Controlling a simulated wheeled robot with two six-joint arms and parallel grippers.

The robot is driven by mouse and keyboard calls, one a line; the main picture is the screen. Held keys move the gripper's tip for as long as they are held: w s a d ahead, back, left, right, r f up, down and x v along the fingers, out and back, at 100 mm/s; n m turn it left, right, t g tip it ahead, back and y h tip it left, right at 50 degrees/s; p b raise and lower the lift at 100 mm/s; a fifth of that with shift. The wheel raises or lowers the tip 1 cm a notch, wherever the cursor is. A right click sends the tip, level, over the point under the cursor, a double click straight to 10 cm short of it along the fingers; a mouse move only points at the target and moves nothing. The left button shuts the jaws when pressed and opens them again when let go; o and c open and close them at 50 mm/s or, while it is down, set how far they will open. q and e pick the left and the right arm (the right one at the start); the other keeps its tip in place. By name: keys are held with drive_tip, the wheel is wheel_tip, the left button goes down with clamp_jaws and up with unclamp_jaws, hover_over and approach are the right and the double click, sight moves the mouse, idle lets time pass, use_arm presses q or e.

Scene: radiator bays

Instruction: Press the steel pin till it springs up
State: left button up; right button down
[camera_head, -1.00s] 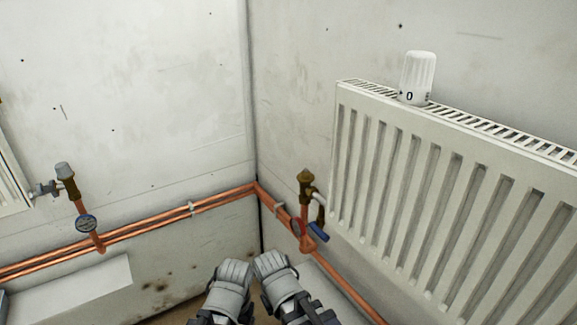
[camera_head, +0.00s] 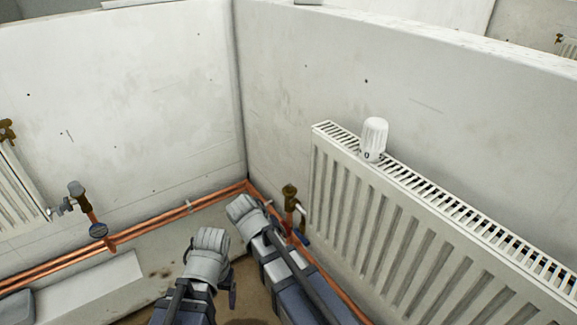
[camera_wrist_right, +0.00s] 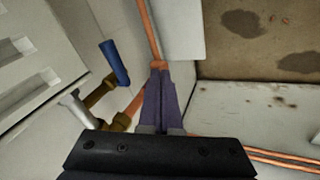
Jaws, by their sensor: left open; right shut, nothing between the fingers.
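The brass valve (camera_head: 290,194) stands upright at the near end of the right radiator, by the wall corner. I cannot make out a steel pin on it; it is too small. My left gripper (camera_head: 233,284) hangs dark below its grey wrist, open and apart from the valve. In the right wrist view my right gripper (camera_wrist_right: 161,85) is shut and empty, beside the blue handle (camera_wrist_right: 115,63) and brass fittings (camera_wrist_right: 105,92).
A white knob-like head (camera_head: 374,140) marked 0 stands on top of the right radiator (camera_head: 400,225). Copper pipes (camera_head: 150,223) run low along the walls.

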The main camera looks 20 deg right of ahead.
use_arm(q)
wheel_tip(320, 180, up, 19)
drive_tip(key=p, duration=1.7)
drive_tip(key=shift+r, duration=0.15)
use_arm(e)
drive_tip(key=w+d+r+m+h, duration=0.1)
drive_tip(key=w+d+r, duration=0.1)
drive_tip(key=r, duration=0.6)
drive_tip(key=w+d+r+t+h, duration=0.1)
drive_tip(key=w+r, duration=0.4)
drive_tip(key=r, duration=0.2)
drive_tip(key=w+d+r+m+t+h, duration=0.1)
drive_tip(key=w+d+r, duration=0.1)
drive_tip(key=r, duration=0.6)
drive_tip(key=shift+w+d+r+m, duration=0.3)
drive_tip(key=shift+w+d+r, duration=0.05)
drive_tip(key=shift+w, duration=0.4)
use_arm(q)
wheel_tip(320, 180, down, 9)
drive_tip(key=b, duration=0.8)
use_arm(e)
hover_over(287, 189)
wheel_tip(287, 189, down, 9)
drive_tip(key=shift+r, duration=0.1)
use_arm(q)
drive_tip(key=shift+b, duration=0.3)
drive_tip(key=shift+f+b, duration=0.3)
use_arm(e)
drive_tip(key=shift+f, duration=0.45)
